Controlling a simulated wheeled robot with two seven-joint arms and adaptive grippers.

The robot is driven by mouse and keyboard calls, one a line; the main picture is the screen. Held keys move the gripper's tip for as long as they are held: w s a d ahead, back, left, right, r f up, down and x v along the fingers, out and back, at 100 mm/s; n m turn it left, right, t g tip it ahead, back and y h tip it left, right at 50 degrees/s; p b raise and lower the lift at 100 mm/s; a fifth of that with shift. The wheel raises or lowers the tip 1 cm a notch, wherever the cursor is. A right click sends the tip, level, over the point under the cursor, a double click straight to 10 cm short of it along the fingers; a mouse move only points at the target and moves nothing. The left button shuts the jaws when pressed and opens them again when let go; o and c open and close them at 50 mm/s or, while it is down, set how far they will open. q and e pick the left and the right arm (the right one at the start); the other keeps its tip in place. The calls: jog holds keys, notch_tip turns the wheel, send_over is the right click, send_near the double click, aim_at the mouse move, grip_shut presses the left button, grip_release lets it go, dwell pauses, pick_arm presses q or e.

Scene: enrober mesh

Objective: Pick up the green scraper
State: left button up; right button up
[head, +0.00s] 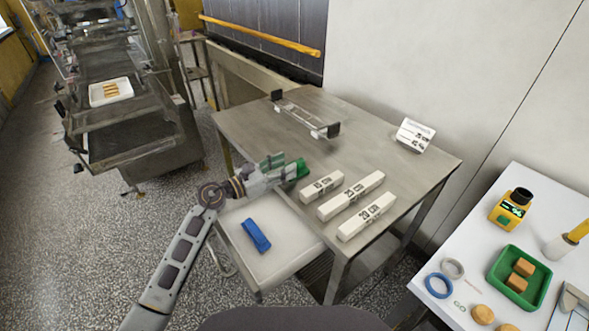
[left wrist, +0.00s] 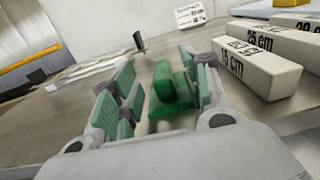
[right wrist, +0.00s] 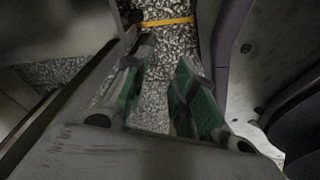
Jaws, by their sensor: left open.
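The green scraper (head: 303,168) lies on the steel table near its left front edge, partly hidden by my left gripper (head: 284,165). In the left wrist view the scraper (left wrist: 168,92) shows as a green block with a raised part, between the spread fingers of my left gripper (left wrist: 160,88). It is closer to the right finger; I cannot tell whether they touch. My left gripper is open. My right gripper (right wrist: 160,85) shows only in the right wrist view, open and empty above speckled floor.
White blocks marked in cm (head: 350,196) lie to the right of the scraper. A blue object (head: 256,235) lies in the open white drawer (head: 285,262). A metal rack (head: 305,115) and a sign (head: 415,135) stand farther back. The table's middle is clear.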

aim_at(294, 161)
pick_arm(q)
jog(key=shift+x, duration=2.25)
jog(key=shift+s+f, duration=0.1)
jog(key=shift+f, duration=0.05)
jog(key=shift+c, duration=1.1)
grip_shut()
